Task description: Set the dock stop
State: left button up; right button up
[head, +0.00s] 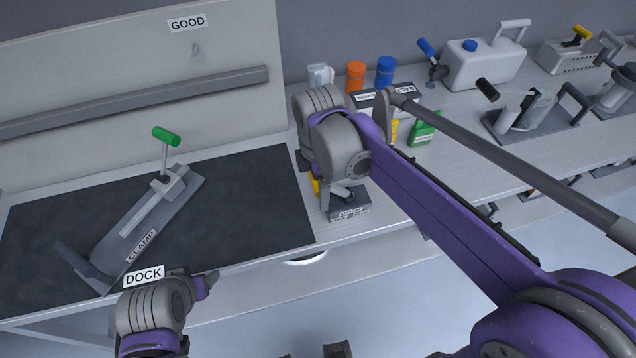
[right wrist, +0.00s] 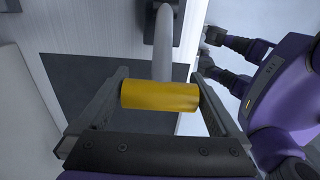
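The dock stop looks to be the small dark labelled block (head: 349,205) at the right edge of the black mat; its label is too small to read surely. Its yellow handle (head: 315,183) is partly hidden by my right gripper (head: 325,195). In the right wrist view the yellow handle (right wrist: 160,96) lies crosswise between the fingers of my right gripper (right wrist: 161,92). Its ends meet both fingers, which appear shut on it. A pale curved stem (right wrist: 163,45) joins it to a dark base. My left gripper (head: 208,283) is near the DOCK label (head: 143,276), its fingers mostly hidden.
A clamp fixture (head: 150,220) with a green-handled lever (head: 166,137) lies across the black mat (head: 255,200). Behind my right arm stand an orange jar (head: 355,76), a blue jar (head: 386,72) and a white canister (head: 482,65). The mat's right part is clear.

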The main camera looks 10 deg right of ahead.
grip_shut()
